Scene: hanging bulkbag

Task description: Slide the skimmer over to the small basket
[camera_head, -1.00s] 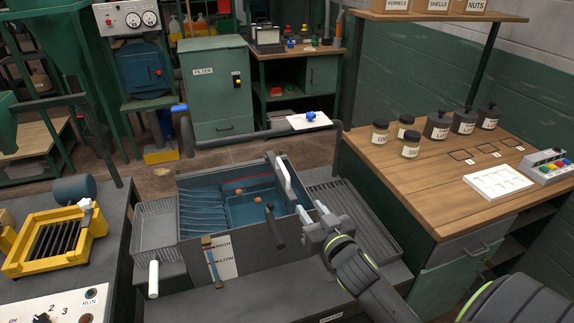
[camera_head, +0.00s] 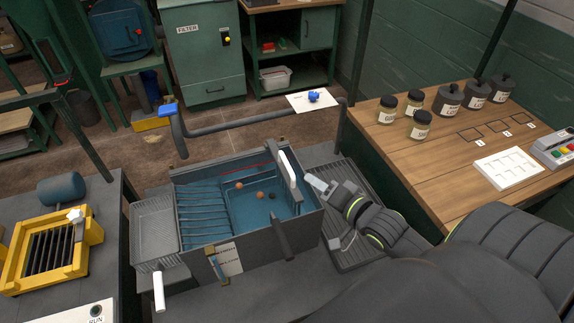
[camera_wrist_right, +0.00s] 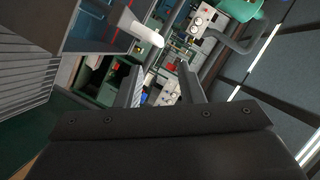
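The tank (camera_head: 237,263) stands in the middle with blue water and a few brown lumps floating. A white upright handle (camera_head: 287,168), seemingly the skimmer's, stands at the tank's right end; the rest of the skimmer is hard to make out. The white handle also shows in the wrist view (camera_wrist_right: 140,27). The small basket (camera_head: 153,231), grey mesh, hangs at the tank's left end. My right gripper (camera_head: 314,184) is just right of the white handle, apart from it. In the wrist view its fingers (camera_wrist_right: 161,88) are apart with nothing between. My left gripper is out of view.
A ribbed grey drainboard (camera_head: 345,255) lies under my right arm. A wooden bench (camera_head: 430,160) with jars is on the right. A yellow-framed grate (camera_head: 50,250) is at left. A grey pipe (camera_head: 250,124) runs behind the tank.

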